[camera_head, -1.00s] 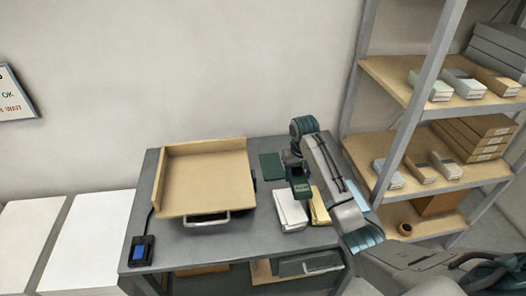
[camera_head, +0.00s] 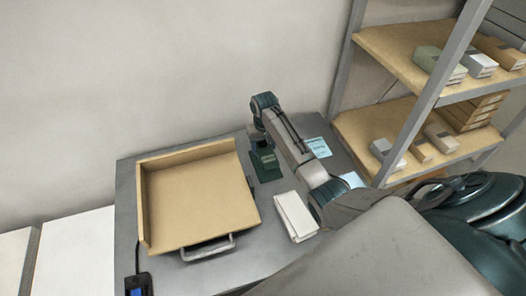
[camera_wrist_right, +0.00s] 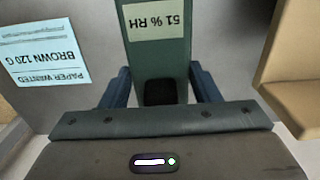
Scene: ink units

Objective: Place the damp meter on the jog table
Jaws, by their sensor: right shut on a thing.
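The damp meter (camera_wrist_right: 158,55) is a dark green block with a pale label reading 51 % RH. In the right wrist view it stands between the blue fingers of my right gripper (camera_wrist_right: 162,90), which is shut on it. In the head view the meter (camera_head: 267,158) hangs from my right gripper (camera_head: 262,146), over or close to a dark green pad. The jog table (camera_head: 195,200) is a tan board with raised walls at its left and back and a grey handle at its front. It lies left of the gripper, and its top is bare. My left gripper is out of view.
The green pad (camera_head: 268,176) lies right of the jog table on the grey bench (camera_head: 260,262). White blocks (camera_head: 295,215) lie nearer the front. A blue paper card (camera_head: 318,147) lies right of the arm. Shelves (camera_head: 388,136) stand at the right. A blue-screened device (camera_head: 138,285) is front left.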

